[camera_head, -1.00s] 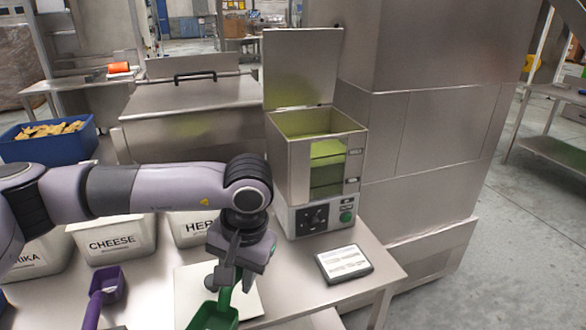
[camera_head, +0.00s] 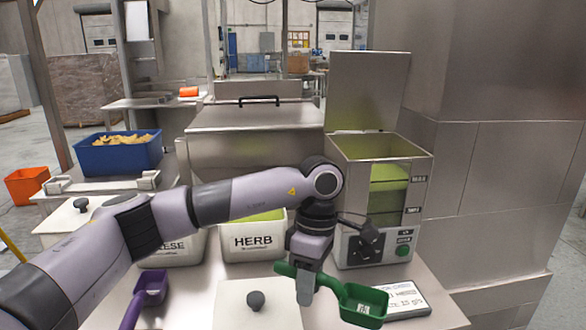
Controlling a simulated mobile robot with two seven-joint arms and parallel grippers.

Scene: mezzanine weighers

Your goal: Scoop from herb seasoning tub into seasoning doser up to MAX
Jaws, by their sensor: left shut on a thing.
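My left gripper (camera_head: 305,286) is shut on the handle of a green scoop (camera_head: 362,304), whose bowl points right, low in front of the seasoning doser. I cannot tell whether the bowl holds seasoning. The doser (camera_head: 343,178) is a steel box with its lid raised, a front window (camera_head: 388,195) showing green, and level marks beside the window; the exact fill level is unclear. The white herb seasoning tub (camera_head: 253,242), labelled HERB, stands left of the doser, open with green inside. My arm passes in front of it. My right gripper is not in view.
A pale lid with a dark knob (camera_head: 255,300) lies at the front of the table. A purple scoop (camera_head: 150,288) lies left of it. The cheese tub (camera_head: 180,250) is partly behind my arm. A printed card (camera_head: 408,298) lies right of the green scoop, close to its bowl.

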